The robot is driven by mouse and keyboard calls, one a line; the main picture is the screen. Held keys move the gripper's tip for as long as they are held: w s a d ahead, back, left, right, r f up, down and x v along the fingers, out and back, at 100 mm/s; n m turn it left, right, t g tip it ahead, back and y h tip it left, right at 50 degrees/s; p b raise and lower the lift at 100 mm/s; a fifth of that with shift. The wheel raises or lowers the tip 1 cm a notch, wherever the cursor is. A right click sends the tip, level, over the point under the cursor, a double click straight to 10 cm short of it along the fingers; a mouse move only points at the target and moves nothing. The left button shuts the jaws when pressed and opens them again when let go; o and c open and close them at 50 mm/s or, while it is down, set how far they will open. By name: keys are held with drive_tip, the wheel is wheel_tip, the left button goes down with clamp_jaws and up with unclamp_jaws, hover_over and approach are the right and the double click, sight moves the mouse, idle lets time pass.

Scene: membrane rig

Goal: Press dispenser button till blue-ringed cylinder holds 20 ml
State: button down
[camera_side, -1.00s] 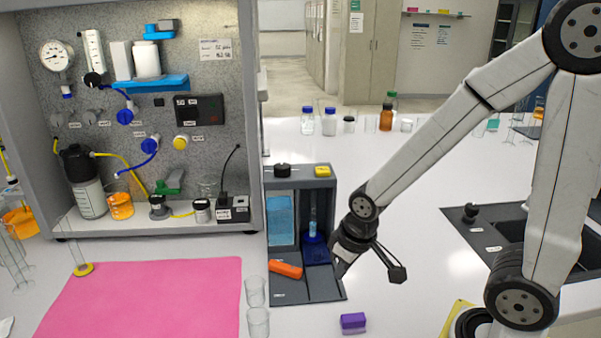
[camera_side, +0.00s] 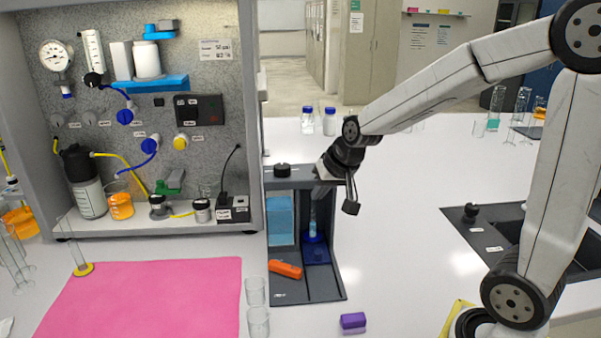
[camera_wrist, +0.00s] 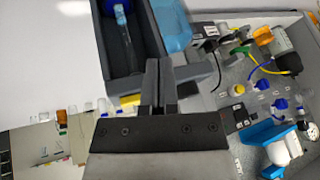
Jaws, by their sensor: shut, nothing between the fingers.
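The dark grey dispenser (camera_side: 325,270) stands on the white bench, with a light blue tank (camera_side: 280,222) on its left side. The blue-ringed cylinder (camera_side: 313,226) stands upright inside it on a blue foot; pale blue liquid shows low in it, but the scale is too small to read. In the wrist view the cylinder (camera_wrist: 122,22) lies beyond my fingers. My gripper (camera_side: 322,180) is shut and empty at the dispenser's top right. The yellow button (camera_wrist: 130,101) shows left of my fingers; the side view hides it behind my gripper. I cannot tell whether they touch.
A black knob (camera_side: 282,170) sits on the dispenser's top left. An orange piece (camera_side: 285,270) lies at its front. Two clear glasses (camera_side: 256,292) and a purple block (camera_side: 353,320) stand nearby.

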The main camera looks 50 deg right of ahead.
drive_tip(key=w+d+r+m+t+h, duration=0.1)
drive_tip(key=w+d+r+m+t, duration=0.2)
drive_tip(key=d+r, duration=0.5)
wheel_tip(320, 180, up, 4)
drive_tip(key=shift+w+d+r+m, duration=0.25)
drive_tip(key=shift+w+d+m, duration=0.05)
drive_tip(key=shift+w+m, duration=0.6)
drive_tip(key=shift+f, duration=0.15)
drive_tip(key=shift+f, duration=4.3)
drive_tip(key=shift+f, duration=1.05)
drive_tip(key=shift+r, duration=1.05)
